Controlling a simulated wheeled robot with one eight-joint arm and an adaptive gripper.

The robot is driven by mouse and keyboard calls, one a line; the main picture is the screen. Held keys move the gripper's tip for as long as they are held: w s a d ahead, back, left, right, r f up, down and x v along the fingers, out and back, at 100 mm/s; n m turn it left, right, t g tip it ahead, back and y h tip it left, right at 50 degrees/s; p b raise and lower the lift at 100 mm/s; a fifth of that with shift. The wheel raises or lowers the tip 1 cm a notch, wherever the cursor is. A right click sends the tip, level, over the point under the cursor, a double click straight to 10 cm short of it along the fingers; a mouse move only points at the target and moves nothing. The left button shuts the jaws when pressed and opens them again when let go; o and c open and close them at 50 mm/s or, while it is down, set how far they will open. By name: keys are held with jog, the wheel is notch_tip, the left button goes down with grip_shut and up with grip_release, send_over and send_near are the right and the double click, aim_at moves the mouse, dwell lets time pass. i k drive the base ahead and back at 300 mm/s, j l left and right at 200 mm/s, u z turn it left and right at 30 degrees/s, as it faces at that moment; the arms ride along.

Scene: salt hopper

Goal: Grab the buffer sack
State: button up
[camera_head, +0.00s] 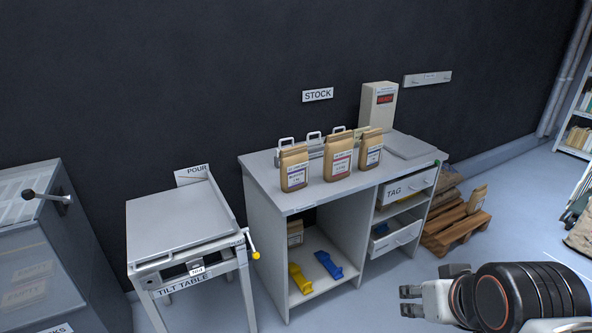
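Three brown paper sacks with white labels stand upright in a row on the grey stock bench (266,163): the left sack (294,169), the middle sack (339,158) and the right sack (371,150). The label print is too small to tell which one is the buffer sack. My gripper (409,301) is at the lower right, in front of the bench and apart from all the sacks. Its two fingers point left with a gap between them and nothing in it.
Metal handles and a box-like device (379,105) stand behind the sacks. The tilt table (178,222) with a yellow-knobbed crank stands left. Floor between bench and gripper looks clear.

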aim_at(294, 162)
jog(key=i+l+u, duration=0.2)
jog(key=l, duration=0.15)
jog(key=i+l+u, duration=0.15)
jog(key=l, duration=0.25)
jog(key=i+l+u, duration=0.2)
jog(key=l, duration=0.2)
jog(key=k, duration=0.1)
